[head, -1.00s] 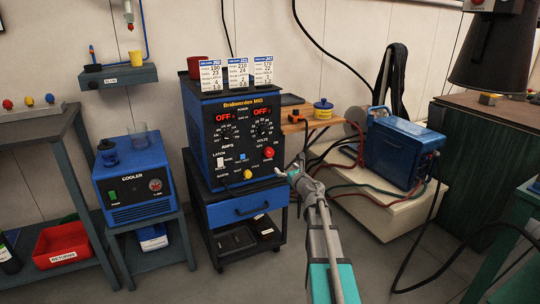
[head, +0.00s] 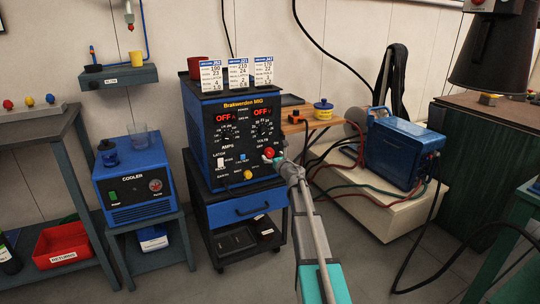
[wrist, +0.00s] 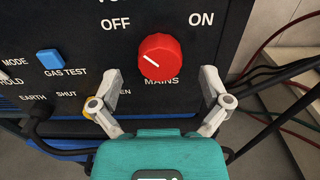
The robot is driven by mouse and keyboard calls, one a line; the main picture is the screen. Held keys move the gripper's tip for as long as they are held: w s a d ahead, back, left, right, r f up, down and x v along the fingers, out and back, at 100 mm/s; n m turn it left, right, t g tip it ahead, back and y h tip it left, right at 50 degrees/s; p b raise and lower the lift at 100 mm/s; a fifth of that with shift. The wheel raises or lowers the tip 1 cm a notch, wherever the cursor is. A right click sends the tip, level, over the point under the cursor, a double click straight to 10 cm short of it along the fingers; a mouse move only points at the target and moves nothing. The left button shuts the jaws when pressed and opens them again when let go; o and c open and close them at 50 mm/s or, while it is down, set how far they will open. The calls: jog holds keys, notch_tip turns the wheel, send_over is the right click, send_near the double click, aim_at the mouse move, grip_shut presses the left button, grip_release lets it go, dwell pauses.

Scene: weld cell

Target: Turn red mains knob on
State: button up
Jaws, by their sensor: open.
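The red mains knob (wrist: 159,57) is on the black front panel of the blue welder (head: 232,125). In the wrist view its white pointer line slants to the upper left, on the side of the OFF label; the ON label is to the upper right. My gripper (wrist: 162,78) is open, with one finger on each side of the knob's lower part and a gap to it on both sides.
A blue gas test button (wrist: 50,61) is left of the knob on the panel. A yellow earth socket (head: 247,175) is below left. Cables run right of the welder towards a blue box (head: 395,150). Bare floor lies in front.

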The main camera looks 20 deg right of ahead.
jog(key=shift+w, duration=1.05)
jog(key=c, duration=1.2)
